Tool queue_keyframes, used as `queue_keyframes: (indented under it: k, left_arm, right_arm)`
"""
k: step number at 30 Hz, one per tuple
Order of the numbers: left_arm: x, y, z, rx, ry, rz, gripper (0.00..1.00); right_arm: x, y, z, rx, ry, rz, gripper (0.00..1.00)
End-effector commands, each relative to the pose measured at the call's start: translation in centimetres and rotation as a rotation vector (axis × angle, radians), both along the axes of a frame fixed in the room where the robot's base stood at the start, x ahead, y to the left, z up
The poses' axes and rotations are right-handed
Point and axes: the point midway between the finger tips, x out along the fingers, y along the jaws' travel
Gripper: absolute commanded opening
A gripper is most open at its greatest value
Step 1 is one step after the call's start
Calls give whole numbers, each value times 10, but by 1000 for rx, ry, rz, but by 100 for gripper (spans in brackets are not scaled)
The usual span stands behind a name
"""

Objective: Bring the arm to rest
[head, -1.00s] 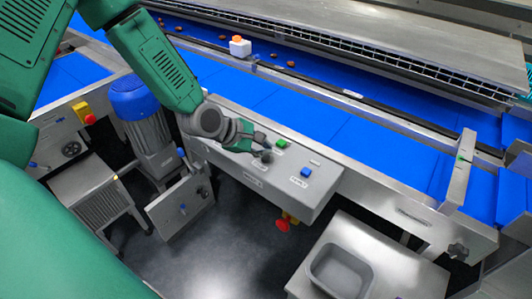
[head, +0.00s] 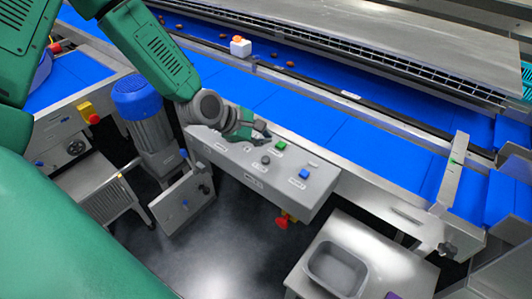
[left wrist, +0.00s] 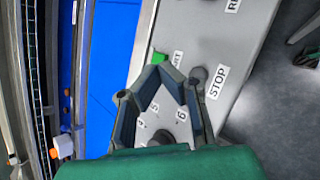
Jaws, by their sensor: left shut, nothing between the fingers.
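My left gripper (head: 264,132) is shut and empty. In the head view it is above the back edge of the grey control box (head: 240,172), to the left of the green button (head: 280,144). In the left wrist view the closed fingers (left wrist: 160,74) lie in front of the box's top, with the green button (left wrist: 159,58) close to their tips in the picture. The right gripper is out of view.
A blue conveyor belt (head: 345,135) with a few dates runs behind the box. A white block with an orange top (head: 240,47) stands by it. A blue-capped motor (head: 137,98) is at the left, a grey tray (head: 337,268) at the lower right.

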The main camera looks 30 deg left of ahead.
Motion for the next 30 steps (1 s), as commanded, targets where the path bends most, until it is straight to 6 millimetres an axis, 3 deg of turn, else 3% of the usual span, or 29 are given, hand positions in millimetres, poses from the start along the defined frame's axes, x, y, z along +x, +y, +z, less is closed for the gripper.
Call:
queue_keyframes:
  k: [23, 26, 30]
  left_arm:
    - [-1, 0, -2, 3, 1, -2, 0]
    - [-10, -5, -11, 41, 10, -42, 0]
    - [-50, -22, -47, 204, 41, -232, 0]
  right_arm:
    - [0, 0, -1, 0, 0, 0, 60]
    - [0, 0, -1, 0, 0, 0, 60]
    - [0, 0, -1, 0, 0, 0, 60]
